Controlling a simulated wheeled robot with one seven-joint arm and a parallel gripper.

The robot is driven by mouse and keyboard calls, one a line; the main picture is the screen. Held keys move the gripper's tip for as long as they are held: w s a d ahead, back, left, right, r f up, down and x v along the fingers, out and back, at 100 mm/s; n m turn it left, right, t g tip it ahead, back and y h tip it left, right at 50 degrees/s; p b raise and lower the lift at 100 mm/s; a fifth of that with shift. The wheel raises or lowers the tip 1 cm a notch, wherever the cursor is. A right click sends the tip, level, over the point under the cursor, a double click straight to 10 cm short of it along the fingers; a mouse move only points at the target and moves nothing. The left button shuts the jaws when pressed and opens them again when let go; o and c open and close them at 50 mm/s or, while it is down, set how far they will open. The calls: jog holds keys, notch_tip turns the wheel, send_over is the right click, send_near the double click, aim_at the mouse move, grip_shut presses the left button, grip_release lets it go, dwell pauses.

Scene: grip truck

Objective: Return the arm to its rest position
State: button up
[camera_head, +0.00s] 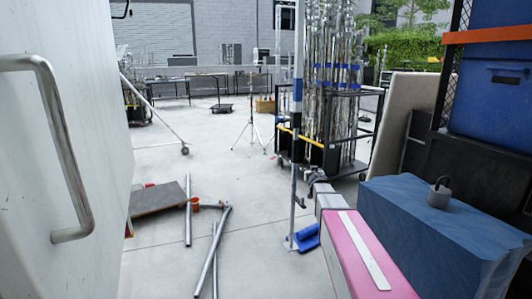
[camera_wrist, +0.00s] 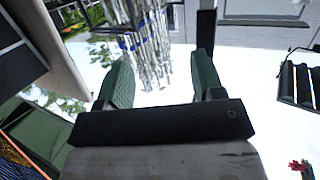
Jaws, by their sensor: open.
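My gripper (camera_wrist: 158,62) shows in the wrist view. Its two green fingers stand wide apart on a dark crossbar, with nothing held between them.
In the head view, a white panel with a metal handle (camera_head: 65,150) fills the left. Loose pipes (camera_head: 213,250) lie on the floor. Poles fill a cart (camera_head: 345,150).

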jog(key=s+a+f+m+g+h, duration=0.1)
jog(key=s+f+g, duration=0.6)
jog(key=s, duration=0.7)
jog(key=s+a+f+g, duration=0.1)
jog(key=s+f+g, duration=0.3)
jog(key=s+f, duration=0.75)
jog(key=s+a+g+y, duration=0.1)
jog(key=s+a+g, duration=0.1)
jog(key=s, duration=0.5)
jog(key=s+a+n+g+y, duration=0.1)
jog(key=s+a+g, duration=0.2)
jog(key=s, duration=0.4)
jog(key=shift+s+n, duration=0.3)
jog(key=shift+s, duration=0.1)
